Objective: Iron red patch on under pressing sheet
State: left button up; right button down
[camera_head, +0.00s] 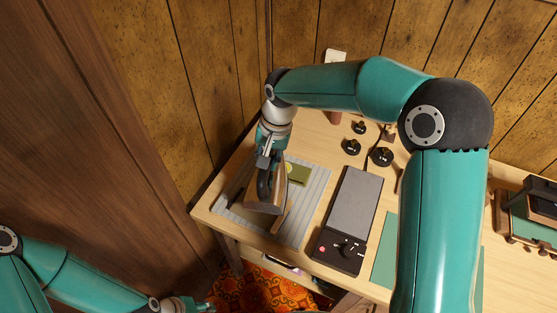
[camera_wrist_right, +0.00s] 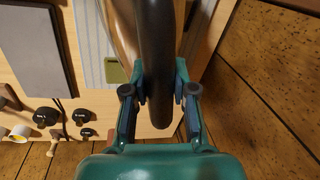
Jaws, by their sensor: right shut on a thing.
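My right gripper (camera_head: 266,160) is shut on the dark curved handle of an iron (camera_head: 263,208), over the grey striped mat (camera_head: 314,203) on the table. The right wrist view shows the fingers (camera_wrist_right: 160,85) on either side of the black handle (camera_wrist_right: 155,45). An olive cloth piece (camera_head: 299,175) shows behind the iron, with a yellow-green spot at its left. I cannot make out the red patch or the pressing sheet; the iron and gripper hide part of the mat. My left gripper (camera_head: 188,304) is low at the bottom edge, away from the table; its jaws are unclear.
A grey-topped dark device (camera_head: 352,205) with knobs stands right of the mat. Several black knobbed weights (camera_head: 381,156) stand behind it. A green mat (camera_head: 386,250) lies further right, partly behind my right arm. A wooden wall closes the left side.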

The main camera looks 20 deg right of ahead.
jog(key=a+m, duration=0.1)
jog(key=a+m+b, duration=0.2)
jog(key=shift+s+f+t, duration=0.25)
jog(key=shift+f+t, duration=0.05)
jog(key=shift+t, duration=0.1)
jog(key=shift+m, duration=0.3)
jog(key=shift+s+d+b+x, duration=0.15)
jog(key=shift+b+x, duration=0.6)
jog(key=shift+x, duration=0.2)
jog(key=shift+s+d+b+x, duration=0.15)
jog(key=shift+b+x, duration=0.65)
jog(key=shift+x, duration=0.15)
jog(key=shift+s+d+b+x, duration=0.15)
jog(key=shift+b+x, duration=0.6)
jog(key=shift+x, duration=0.25)
jog(key=shift+f, duration=0.4)
jog(key=shift+s+f+b, duration=0.2)
jog(key=shift+f+b, duration=0.1)
jog(key=shift+b, duration=0.05)
dwell(3.4)
